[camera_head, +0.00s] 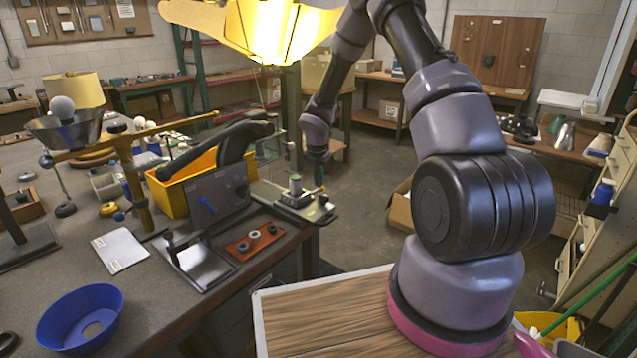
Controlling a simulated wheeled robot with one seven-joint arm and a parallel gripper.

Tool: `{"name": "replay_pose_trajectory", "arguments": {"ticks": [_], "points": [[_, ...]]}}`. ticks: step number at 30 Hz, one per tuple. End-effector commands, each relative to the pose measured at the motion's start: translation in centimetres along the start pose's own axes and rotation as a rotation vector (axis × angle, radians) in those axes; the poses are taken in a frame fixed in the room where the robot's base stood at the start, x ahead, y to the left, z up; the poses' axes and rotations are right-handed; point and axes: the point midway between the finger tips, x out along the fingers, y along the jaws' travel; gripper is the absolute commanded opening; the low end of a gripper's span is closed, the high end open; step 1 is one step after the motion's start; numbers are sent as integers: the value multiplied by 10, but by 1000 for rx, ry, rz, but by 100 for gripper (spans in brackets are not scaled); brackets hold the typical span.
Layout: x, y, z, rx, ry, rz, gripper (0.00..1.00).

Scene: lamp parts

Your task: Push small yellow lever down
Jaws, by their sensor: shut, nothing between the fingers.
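My gripper (319,176) is small and partly dark in the head view. It points down, shut and empty, at the right end of the workbench, close beside a small metal fixture (307,206) with a pale spool (295,185) on it. I cannot tell whether it touches the fixture. I cannot clearly make out a small yellow lever there. A long brass-yellow beam (175,126) lies across a yellow post (132,180) on the left of the bench, tilted up to the right, well away from my gripper.
A yellow bin (172,195) with a dark curved part in it and a grey panel with a blue knob (240,190) stand left of the fixture. A reddish tray with dark rings (256,241) and a blue bowl (82,318) are nearer. A bright yellow lampshade (262,30) hangs above.

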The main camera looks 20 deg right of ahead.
Motion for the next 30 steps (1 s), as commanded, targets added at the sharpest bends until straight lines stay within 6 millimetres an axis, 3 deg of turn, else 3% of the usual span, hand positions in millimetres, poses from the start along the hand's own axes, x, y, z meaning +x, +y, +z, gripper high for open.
{"name": "replay_pose_trajectory", "arguments": {"ticks": [9, 15, 30], "points": [[-62, 0, 1, 3, -2, 1, 0], [-91, 0, 0, 1, -1, 1, 0], [-101, 0, 0, 6, -1, -1, 0]]}}
